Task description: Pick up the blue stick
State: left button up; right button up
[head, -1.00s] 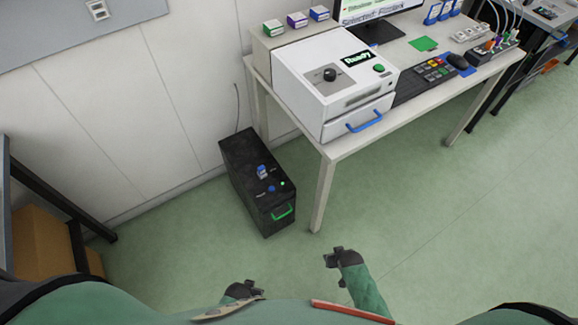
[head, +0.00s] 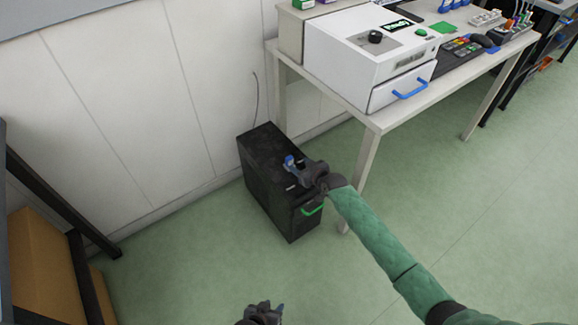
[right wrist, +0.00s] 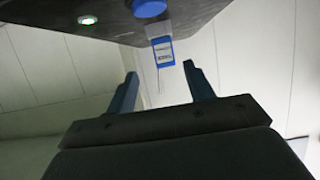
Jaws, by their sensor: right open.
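The blue stick (head: 290,162), blue with a whitish label, stands on the top of the black computer tower (head: 262,165). In the right wrist view the stick (right wrist: 163,50) shows just past my fingertips, in line with the gap between them and apart from both. My right gripper (head: 302,171) is open beside the stick, over the tower's top, and hides part of it. Its two fingers (right wrist: 160,77) also show in the right wrist view with nothing between them. My left gripper (head: 266,311) is low at the bottom edge, away from the tower; its jaw opening is unclear.
A blue button (right wrist: 150,8) and a lit green light (right wrist: 88,20) are on the tower's top near the stick. A green handle (head: 312,210) is on its front. A table leg (head: 362,175) stands right of the tower. The floor in front (head: 210,250) is clear.

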aim_at(291, 161)
jog(key=x, duration=0.7)
jog(key=shift+a, duration=0.35)
pick_arm(q)
jog(key=shift+d, duration=0.1)
